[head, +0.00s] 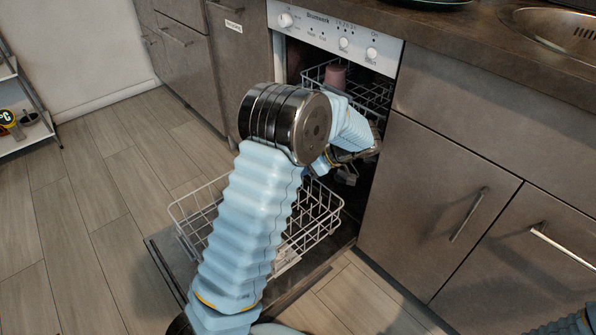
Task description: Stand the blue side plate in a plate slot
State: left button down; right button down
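The dishwasher stands open, with its lower wire rack (318,215) pulled out over the lowered door (165,262). Plate slots in this rack are largely hidden behind my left arm. My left gripper (350,168) is at the dishwasher opening, above the back part of the lower rack. Its fingers are dark and partly covered by my arm, so I cannot tell if they are open or hold anything. I cannot make out a blue side plate. My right gripper is out of view; only a bit of my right arm shows at the bottom right corner.
A pink cup (335,76) stands in the upper rack (365,92) inside the dishwasher. Closed cabinets (440,190) flank it on the right. The counter above carries a sink (560,30) and a dark dish (440,3). The wooden floor (75,225) at left is clear.

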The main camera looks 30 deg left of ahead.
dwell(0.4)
pick_arm(q)
jog(key=shift+b, duration=0.35)
dwell(0.4)
jog(key=shift+b, duration=0.3)
dwell(0.4)
jog(key=shift+f+b, duration=0.35)
jog(key=shift+f+b, duration=0.85)
jog(key=shift+f, duration=0.1)
notch_tip(320, 180, down, 7)
jog(key=b, duration=0.6)
dwell(1.5)
jog(key=c, duration=1.2)
grip_release()
jog(key=shift+r, duration=0.2)
